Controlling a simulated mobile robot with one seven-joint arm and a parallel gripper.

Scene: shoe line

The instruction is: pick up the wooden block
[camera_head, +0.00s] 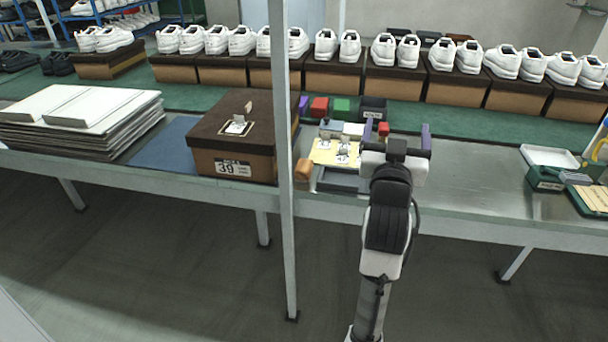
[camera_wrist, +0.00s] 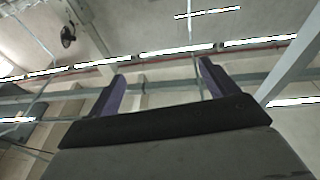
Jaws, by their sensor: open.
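The wooden block (camera_head: 303,169) is a small orange-tan block near the front edge of the metal table, just right of the grey post in the head view. My gripper (camera_head: 397,130) is to the right of the block and apart from it, above the table. Its two purple fingers are spread with nothing held between them. In the wrist view the gripper (camera_wrist: 161,88) points up toward the ceiling and lights, and the block does not show there.
A grey upright post (camera_head: 284,200) stands in front of the table, close to the block. A brown shoe box (camera_head: 215,160) marked 39 is left of it. Yellow card (camera_head: 325,155), red (camera_head: 319,107) and green (camera_head: 341,105) blocks lie nearby.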

